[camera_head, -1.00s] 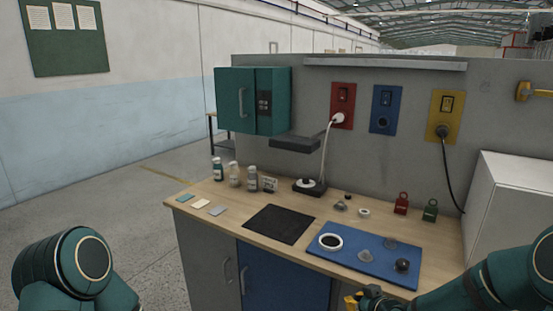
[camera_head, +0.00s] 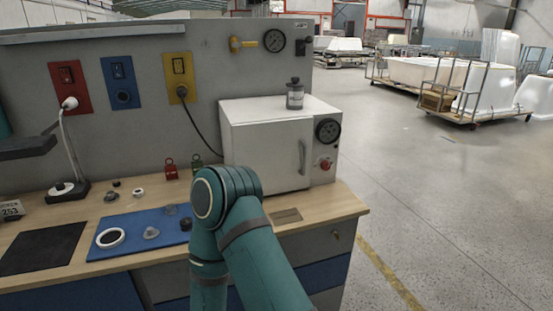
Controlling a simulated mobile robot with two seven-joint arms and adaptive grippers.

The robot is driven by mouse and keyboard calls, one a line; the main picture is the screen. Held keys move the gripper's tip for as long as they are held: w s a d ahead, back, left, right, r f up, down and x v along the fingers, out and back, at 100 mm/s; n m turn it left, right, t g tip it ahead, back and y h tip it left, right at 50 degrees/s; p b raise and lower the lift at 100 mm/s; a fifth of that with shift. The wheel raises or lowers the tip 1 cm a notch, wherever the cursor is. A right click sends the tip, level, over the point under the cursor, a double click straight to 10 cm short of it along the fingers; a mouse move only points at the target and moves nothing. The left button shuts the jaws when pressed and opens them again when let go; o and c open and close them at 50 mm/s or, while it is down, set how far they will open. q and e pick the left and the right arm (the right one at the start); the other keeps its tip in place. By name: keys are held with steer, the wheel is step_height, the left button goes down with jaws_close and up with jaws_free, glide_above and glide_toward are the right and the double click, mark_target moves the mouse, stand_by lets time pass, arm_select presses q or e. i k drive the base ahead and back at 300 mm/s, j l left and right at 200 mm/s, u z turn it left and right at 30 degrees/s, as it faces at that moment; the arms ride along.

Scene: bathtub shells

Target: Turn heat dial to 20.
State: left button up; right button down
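A white oven-like cabinet (camera_head: 268,145) stands at the right end of the workbench, its door closed. On its right-hand front panel is a round black dial (camera_head: 327,130) with pale markings, too small to read. Below the dial is a red knob (camera_head: 325,164). I cannot tell the dial's setting. My green right arm rises in front of the bench, bent, with its upper joint below and left of the cabinet. Neither gripper shows in this view, and nothing of mine touches the dial.
A small lidded jar (camera_head: 295,94) stands on the cabinet. A round gauge (camera_head: 274,41) and yellow valve handle (camera_head: 243,44) are on the wall behind. A blue mat (camera_head: 130,222) holds small parts at left. Open floor lies right of the bench.

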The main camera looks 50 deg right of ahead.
mark_target(326, 166)
steer(key=z, duration=2)
steer(key=i+l+u, duration=0.1)
steer(key=l, duration=0.5)
steer(key=i+l+u, duration=0.1)
steer(key=l, duration=0.55)
steer(key=i+l+u, duration=0.1)
steer(key=l, duration=0.5)
